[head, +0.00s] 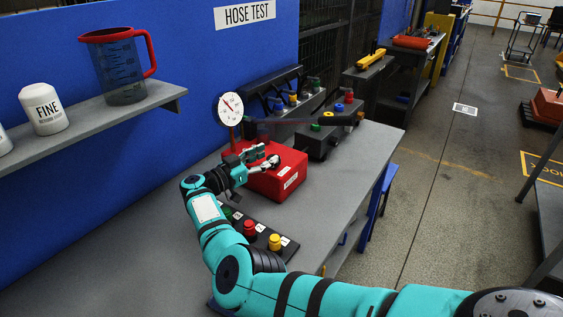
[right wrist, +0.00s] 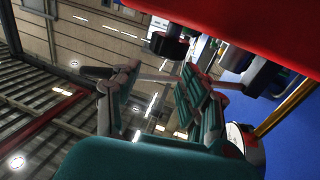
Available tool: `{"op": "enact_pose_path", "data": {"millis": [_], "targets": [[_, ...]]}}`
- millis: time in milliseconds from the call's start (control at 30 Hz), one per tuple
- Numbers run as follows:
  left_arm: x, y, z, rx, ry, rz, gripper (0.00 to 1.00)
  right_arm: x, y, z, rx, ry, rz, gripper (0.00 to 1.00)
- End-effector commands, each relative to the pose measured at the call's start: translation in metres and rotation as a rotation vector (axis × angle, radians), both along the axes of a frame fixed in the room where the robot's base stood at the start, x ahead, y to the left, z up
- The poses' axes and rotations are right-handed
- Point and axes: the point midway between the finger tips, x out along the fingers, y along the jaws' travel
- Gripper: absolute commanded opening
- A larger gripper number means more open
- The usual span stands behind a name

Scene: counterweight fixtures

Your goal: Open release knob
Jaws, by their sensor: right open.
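A red box (head: 287,183) with a white label stands on the grey bench, with a round white dial gauge (head: 230,108) at its back left. My right gripper (head: 262,160) is open at the box's left side and top, its fingers pointing right. In the right wrist view, the two fingers (right wrist: 160,88) are spread apart with nothing between them. The red surface fills the top of that view. A dark round knob (right wrist: 167,46) shows beneath it, beyond the fingers; I cannot tell whether it is the release knob. My left gripper is not in view.
A black panel with red (head: 249,228) and yellow (head: 275,242) knobs lies in front of the box. A dark box (head: 318,141) with coloured knobs stands behind it. A shelf (head: 95,118) holds a jug and white containers. The bench's right side is clear.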

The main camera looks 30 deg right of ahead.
Motion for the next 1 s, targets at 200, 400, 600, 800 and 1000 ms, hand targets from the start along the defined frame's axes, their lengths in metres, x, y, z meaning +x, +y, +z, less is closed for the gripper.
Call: {"op": "enact_pose_path", "data": {"millis": [200, 400, 600, 800, 1000], "targets": [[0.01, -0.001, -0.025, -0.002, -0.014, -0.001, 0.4, 0.0, 0.0, -0.025, 0.0, 0.0, 0.0, 0.44], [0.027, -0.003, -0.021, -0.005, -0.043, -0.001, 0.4, 0.002, -0.011, -0.024, -0.002, 0.0, -0.001, 0.44], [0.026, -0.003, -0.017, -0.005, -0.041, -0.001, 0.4, 0.007, -0.042, -0.024, -0.001, 0.0, -0.002, 0.44], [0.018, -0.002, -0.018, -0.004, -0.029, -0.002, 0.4, 0.011, -0.067, -0.025, -0.001, 0.0, -0.001, 0.44], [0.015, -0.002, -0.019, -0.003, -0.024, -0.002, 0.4, 0.013, -0.074, -0.025, 0.0, 0.0, 0.001, 0.44]]}}
